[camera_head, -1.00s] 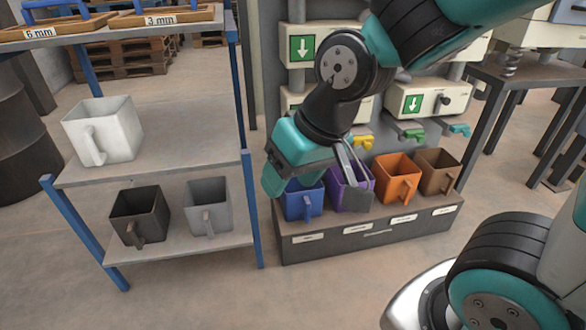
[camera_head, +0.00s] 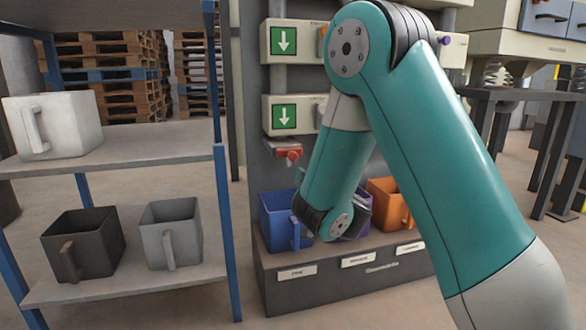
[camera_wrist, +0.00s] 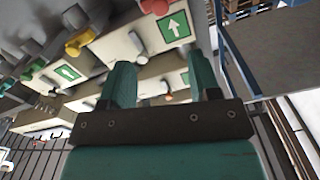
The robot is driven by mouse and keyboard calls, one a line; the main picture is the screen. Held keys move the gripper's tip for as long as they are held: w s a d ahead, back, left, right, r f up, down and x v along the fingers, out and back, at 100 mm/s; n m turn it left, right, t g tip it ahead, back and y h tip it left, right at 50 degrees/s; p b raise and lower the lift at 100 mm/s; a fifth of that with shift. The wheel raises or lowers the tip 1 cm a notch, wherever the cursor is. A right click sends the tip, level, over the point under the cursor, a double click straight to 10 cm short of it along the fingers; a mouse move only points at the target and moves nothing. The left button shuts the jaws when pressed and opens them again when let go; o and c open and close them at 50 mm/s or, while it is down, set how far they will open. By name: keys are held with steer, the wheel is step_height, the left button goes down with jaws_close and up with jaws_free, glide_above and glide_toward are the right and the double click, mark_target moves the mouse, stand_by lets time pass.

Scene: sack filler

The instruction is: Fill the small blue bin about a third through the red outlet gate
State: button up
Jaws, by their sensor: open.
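The small blue bin (camera_head: 278,220) stands upright at the left end of the low plinth in the head view, its handle facing forward. The red outlet gate (camera_head: 288,153) is above it, under a panel with a green arrow sign. In the wrist view the red gate (camera_wrist: 155,6) shows at the top edge. My gripper (camera_wrist: 162,75) is open, with nothing visible between its fingers. In the head view my arm reaches down beside the blue bin's right side and mostly hides the gripper. Whether it touches the bin I cannot tell. The inside of the bin is barely visible.
A purple bin, mostly hidden by my arm, and an orange bin (camera_head: 391,203) stand right of the blue one. A shelf at left holds a white bin (camera_head: 52,124), a black bin (camera_head: 82,245) and a grey bin (camera_head: 171,232). A yellow outlet (camera_wrist: 80,42) is near the red one.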

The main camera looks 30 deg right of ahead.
steer(key=p, duration=1)
glide_toward(294, 157)
steer(key=w+r, duration=0.1)
steer(key=p+x, duration=0.6)
steer(key=p, duration=0.7)
steer(key=shift+w+d, duration=0.25)
steer(key=shift+w+d+f+p, duration=0.15)
steer(key=shift+w+p, duration=0.2)
steer(key=shift+p, duration=0.25)
steer(key=shift+w+d+f+p, duration=0.1)
steer(key=shift+w+p, duration=0.25)
steer(key=shift+p, duration=0.2)
steer(key=shift+p+x, duration=0.7)
steer(key=shift+x, duration=0.2)
steer(key=shift+a+f, duration=0.1)
steer(key=shift+f, duration=0.1)
